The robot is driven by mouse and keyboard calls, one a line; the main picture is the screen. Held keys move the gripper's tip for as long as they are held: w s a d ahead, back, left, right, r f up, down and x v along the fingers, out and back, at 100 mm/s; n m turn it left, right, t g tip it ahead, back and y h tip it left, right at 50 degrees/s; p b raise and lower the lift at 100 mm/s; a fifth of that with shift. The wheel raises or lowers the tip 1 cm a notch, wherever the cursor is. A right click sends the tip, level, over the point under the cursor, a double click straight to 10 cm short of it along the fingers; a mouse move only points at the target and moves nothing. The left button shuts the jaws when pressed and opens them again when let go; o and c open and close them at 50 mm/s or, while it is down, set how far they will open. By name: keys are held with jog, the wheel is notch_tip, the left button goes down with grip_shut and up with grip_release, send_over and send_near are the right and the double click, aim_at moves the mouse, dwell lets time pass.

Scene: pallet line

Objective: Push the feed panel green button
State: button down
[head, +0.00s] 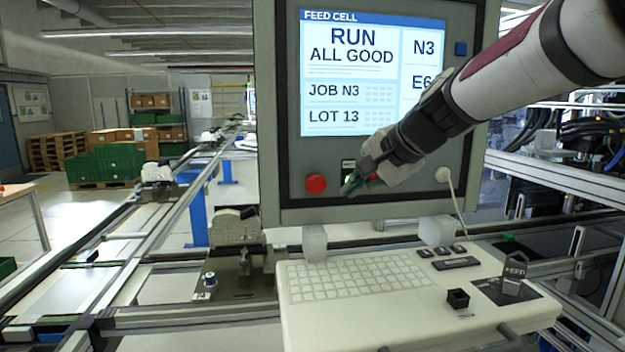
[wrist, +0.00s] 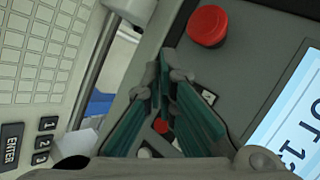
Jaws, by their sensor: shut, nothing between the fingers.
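The feed panel (head: 295,205) stands upright, with a lit screen (head: 373,75) reading "FEED CELL", "RUN ALL GOOD", "JOB N3" and "LOT 13". A red round button (head: 316,184) is on its lower left and shows at the top of the wrist view (wrist: 208,25). My gripper (head: 349,187) is shut and empty, reaching in from the right, with its tips in front of the panel's lower face, right of the red button. In the wrist view its green-padded fingers (wrist: 163,60) meet at the tips. The green button is not clearly visible; my fingers seem to cover it. Contact cannot be told.
A white cable plug (head: 443,175) sits at the panel's lower right. Conveyor rails run left.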

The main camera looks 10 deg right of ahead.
jog(key=s, duration=0.3)
jog(key=shift+s, duration=0.15)
dwell(0.6)
jog(key=s+f+n+g+h, duration=0.1)
jog(key=s+f+n, duration=0.2)
jog(key=s, duration=0.5)
jog(key=s+f+n+g+h, duration=0.1)
jog(key=s+f+n, duration=0.2)
jog(key=s, duration=0.6)
jog(key=s+f+n+g+h, duration=0.1)
jog(key=s+f+n, duration=0.3)
jog(key=s, duration=0.5)
jog(key=shift+s+d+n+h, duration=0.3)
jog(key=shift+n+h, duration=0.1)
jog(key=shift+n, duration=0.1)
jog(key=shift+f, duration=0.1)
